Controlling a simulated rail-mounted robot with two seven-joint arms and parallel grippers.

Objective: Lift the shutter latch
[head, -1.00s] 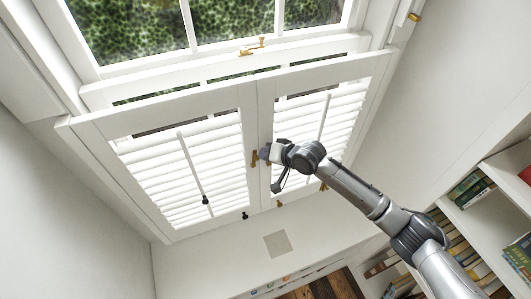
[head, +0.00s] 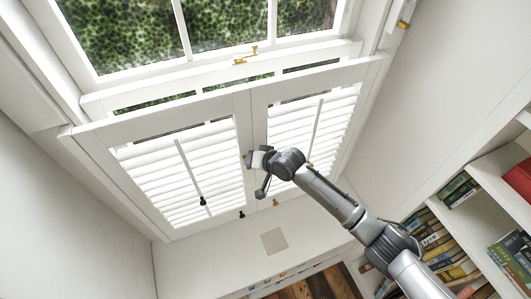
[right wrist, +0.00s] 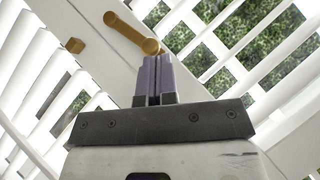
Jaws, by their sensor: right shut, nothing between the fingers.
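The white louvred shutters (head: 183,168) are closed below the window, and their two panels meet in the middle. The brass shutter latch bar (right wrist: 130,33) lies slanted on the white frame in the right wrist view, with a round end just beyond my fingertips. A brass catch (right wrist: 75,45) sits to its left on the other panel, apart from the bar. My right gripper (right wrist: 155,76) is shut and empty, its purple fingers just below the bar's lower end; I cannot tell whether they touch. In the head view my right gripper (head: 249,160) is at the panel seam and largely hides the latch.
A brass window fastener (head: 245,55) sits on the sill above. Tilt rods (head: 190,170) hang in front of the louvres, and small knobs (head: 275,202) sit at the shutters' lower edge. A bookcase (head: 470,215) stands at the right. The wall at left is bare.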

